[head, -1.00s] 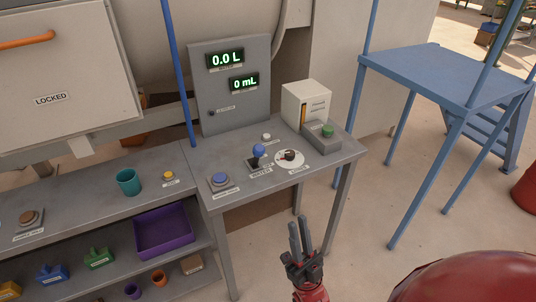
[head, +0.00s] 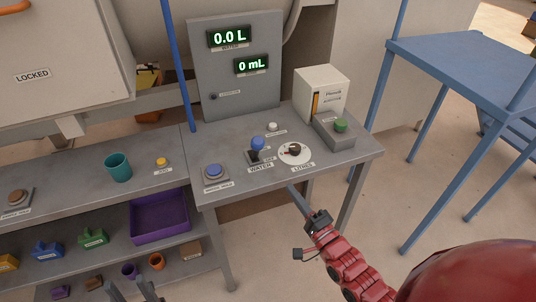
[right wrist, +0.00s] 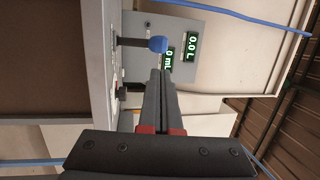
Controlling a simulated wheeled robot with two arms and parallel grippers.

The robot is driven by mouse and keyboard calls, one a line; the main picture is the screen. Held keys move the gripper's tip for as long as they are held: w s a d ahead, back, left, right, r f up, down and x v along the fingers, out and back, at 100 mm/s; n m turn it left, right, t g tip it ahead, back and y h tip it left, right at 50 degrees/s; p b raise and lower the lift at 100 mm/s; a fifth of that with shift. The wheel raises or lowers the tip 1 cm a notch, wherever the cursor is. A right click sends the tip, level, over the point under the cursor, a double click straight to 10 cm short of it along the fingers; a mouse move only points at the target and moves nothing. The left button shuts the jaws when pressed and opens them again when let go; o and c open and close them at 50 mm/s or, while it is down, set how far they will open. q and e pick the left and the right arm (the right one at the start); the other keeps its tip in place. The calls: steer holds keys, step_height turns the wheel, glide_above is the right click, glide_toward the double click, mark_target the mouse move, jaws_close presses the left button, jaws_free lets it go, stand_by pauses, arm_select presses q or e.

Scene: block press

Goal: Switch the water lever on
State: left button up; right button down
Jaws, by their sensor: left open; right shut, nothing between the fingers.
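The water lever (head: 258,143) has a blue ball knob on a dark stalk and stands on the grey bench behind its WATER label. The knob also shows in the right wrist view (right wrist: 158,44), just beyond the fingertips. My right gripper (head: 291,189) is shut and empty, at the bench's front edge, in front and to the right of the lever. In the right wrist view its fingers (right wrist: 160,74) point toward the knob; I cannot tell if they touch it. My left gripper (head: 128,287) is open and empty at the bottom edge, partly out of frame.
A dial (head: 294,151) labelled LITRES sits right of the lever, a blue button (head: 213,171) left of it. A green button box (head: 338,130) is further right. The panel displays (head: 230,38) read 0.0 L and 0 mL. A teal cup (head: 118,167) stands on the left bench.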

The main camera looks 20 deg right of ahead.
steer(key=p, duration=0.2)
glide_toward(262, 143)
steer(key=w, duration=0.2)
steer(key=w+a, duration=0.1)
steer(key=w, duration=0.1)
steer(key=shift+w+a+f, duration=0.25)
steer(key=shift+w, duration=0.15)
steer(key=shift+x, duration=0.75)
steer(key=shift+w, duration=0.1)
